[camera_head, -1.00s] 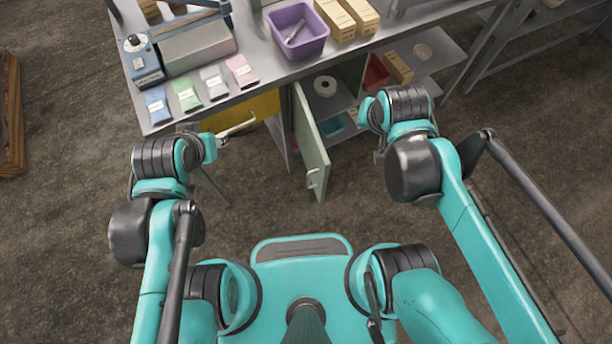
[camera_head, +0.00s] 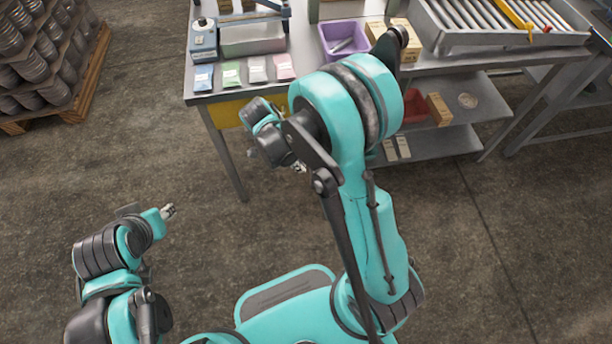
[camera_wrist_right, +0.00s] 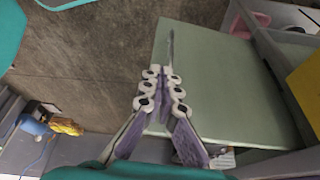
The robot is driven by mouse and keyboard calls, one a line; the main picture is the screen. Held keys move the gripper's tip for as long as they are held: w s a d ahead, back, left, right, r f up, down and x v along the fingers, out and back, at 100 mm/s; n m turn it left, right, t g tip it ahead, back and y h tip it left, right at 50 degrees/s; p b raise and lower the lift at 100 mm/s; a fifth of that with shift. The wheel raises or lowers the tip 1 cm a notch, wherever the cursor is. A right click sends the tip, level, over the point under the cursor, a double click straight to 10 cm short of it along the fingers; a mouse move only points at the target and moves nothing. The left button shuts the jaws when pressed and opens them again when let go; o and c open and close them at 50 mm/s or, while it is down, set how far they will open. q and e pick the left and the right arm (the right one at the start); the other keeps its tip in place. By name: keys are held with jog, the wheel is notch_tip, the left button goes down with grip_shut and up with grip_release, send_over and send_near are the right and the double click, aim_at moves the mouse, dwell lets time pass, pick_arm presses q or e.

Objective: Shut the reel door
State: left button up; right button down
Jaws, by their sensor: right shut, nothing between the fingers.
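The reel door (camera_wrist_right: 222,85) is a flat pale green panel in the right wrist view. It stands out from the grey cabinet at the right of that view, so it is open. In the head view my right arm hides the door. My right gripper (camera_wrist_right: 164,75) is shut and empty, over the door near its left edge; I cannot tell whether it touches. A thin grey piece, perhaps the handle, shows just beyond the fingertips. In the head view the right gripper (camera_head: 298,165) is small below the bench. My left gripper (camera_head: 167,211) is over bare floor, too small to judge.
The workbench (camera_head: 300,62) holds a purple bin (camera_head: 343,41), several coloured packets and a roller tray (camera_head: 505,35). A lower shelf (camera_head: 455,110) holds a red bin (camera_head: 415,108). A loaded pallet (camera_head: 75,85) stands far left. Floor at left is clear.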

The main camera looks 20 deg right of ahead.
jog(key=s+d+f+b, duration=0.3)
jog(key=d+f+b, duration=0.2)
jog(key=d+f, duration=0.2)
jog(key=shift+f, duration=0.8)
jog(key=shift+w, duration=0.1)
